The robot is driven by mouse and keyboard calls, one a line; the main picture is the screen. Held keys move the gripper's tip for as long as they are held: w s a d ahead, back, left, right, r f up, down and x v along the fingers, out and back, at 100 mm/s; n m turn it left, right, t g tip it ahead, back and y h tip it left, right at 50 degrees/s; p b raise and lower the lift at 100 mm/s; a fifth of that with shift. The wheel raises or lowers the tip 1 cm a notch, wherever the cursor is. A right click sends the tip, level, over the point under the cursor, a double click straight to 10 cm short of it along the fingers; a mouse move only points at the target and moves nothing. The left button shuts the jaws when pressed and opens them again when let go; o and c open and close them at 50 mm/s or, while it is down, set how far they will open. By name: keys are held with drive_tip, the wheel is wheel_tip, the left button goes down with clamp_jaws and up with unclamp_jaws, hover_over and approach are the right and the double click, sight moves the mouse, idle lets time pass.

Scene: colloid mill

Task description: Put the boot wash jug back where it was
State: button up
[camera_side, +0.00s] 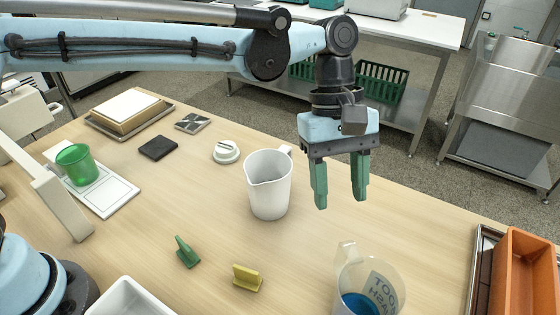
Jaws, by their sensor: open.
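A clear jug (385,280) stands at the front edge of the picture, cut off by it. It holds blue liquid, and lettering that seems to read "BOOT WASH" shows reversed on its wall. My gripper (341,200) hangs in the air with its green fingers pointing down, apart and with nothing between them. In the picture it is above the clear jug, just right of a white jug (268,188). The clear jug appears upright, and my gripper is not touching it. Its base is out of view.
The wooden table (210,215) also carries a green cup (77,165), a white knob-topped lid (226,151), a dark pad (158,147), green (186,253) and yellow (247,279) clips, and a white tray (130,300). An orange bin (525,275) stands at right.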

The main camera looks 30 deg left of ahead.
drive_tip(key=a+r+m+t, duration=0.35)
drive_tip(key=a+t, duration=0.25)
drive_tip(key=a, duration=1.2)
drive_tip(key=s+a+f+m+t+y, duration=0.1)
drive_tip(key=s+a+f+m+t, duration=0.1)
drive_tip(key=a, duration=0.5)
drive_tip(key=s+a+f+m+t+y, duration=0.2)
drive_tip(key=s+a+m, duration=0.1)
drive_tip(key=a, duration=0.4)
drive_tip(key=shift+s+a+f, duration=0.2)
drive_tip(key=shift+s+f, duration=0.1)
drive_tip(key=shift+s, duration=0.3)
